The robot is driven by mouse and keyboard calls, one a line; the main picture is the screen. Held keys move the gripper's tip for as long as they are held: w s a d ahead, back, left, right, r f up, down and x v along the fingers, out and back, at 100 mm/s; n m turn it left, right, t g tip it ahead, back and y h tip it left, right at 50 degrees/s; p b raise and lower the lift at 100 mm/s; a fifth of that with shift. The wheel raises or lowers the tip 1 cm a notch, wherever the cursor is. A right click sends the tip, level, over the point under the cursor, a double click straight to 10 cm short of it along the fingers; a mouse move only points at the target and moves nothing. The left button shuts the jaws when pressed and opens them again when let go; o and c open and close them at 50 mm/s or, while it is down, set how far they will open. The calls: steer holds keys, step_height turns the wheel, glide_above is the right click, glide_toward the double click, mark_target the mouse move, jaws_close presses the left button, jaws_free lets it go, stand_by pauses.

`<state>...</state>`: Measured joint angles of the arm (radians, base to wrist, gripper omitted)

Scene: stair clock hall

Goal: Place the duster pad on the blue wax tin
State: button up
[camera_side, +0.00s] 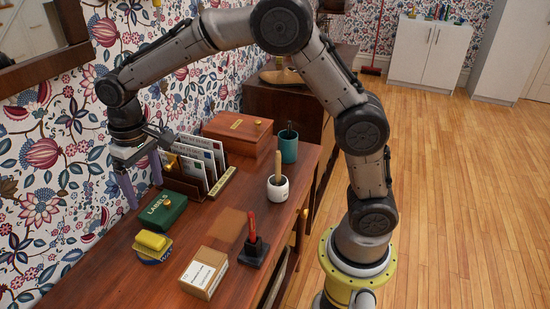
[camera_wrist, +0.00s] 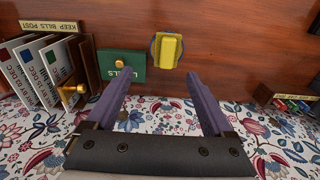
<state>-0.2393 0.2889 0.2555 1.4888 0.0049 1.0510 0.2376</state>
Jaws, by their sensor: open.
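The yellow duster pad (camera_side: 152,240) lies on top of the blue wax tin (camera_side: 153,259) near the wall side of the wooden table. In the wrist view the pad (camera_wrist: 170,50) covers most of the round tin, and a blue rim (camera_wrist: 153,46) shows at its edge. My gripper (camera_side: 141,178) is open and empty, raised above the table by the wall. In the wrist view its two purple fingers (camera_wrist: 156,77) are spread apart, with the pad and tin beyond the tips.
A green box (camera_side: 162,211) stands close to the tin. Beyond it are a letter rack (camera_side: 187,189), a wooden box (camera_side: 237,133) and a teal cup (camera_side: 288,147). A white pot (camera_side: 278,189), a red-handled stamp (camera_side: 253,247) and a cardboard box (camera_side: 204,272) stand nearer the front.

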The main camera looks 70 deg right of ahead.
steer(key=s+d+r+t, duration=0.2)
steer(key=s+d+r, duration=0.3)
steer(key=s, duration=0.5)
steer(key=s+d+r+t, duration=0.2)
steer(key=s+d+r, duration=0.25)
steer(key=s, duration=0.55)
steer(key=s+d+f+t, duration=0.1)
steer(key=s+f, duration=0.1)
steer(key=s, duration=0.6)
steer(key=shift+d, duration=0.25)
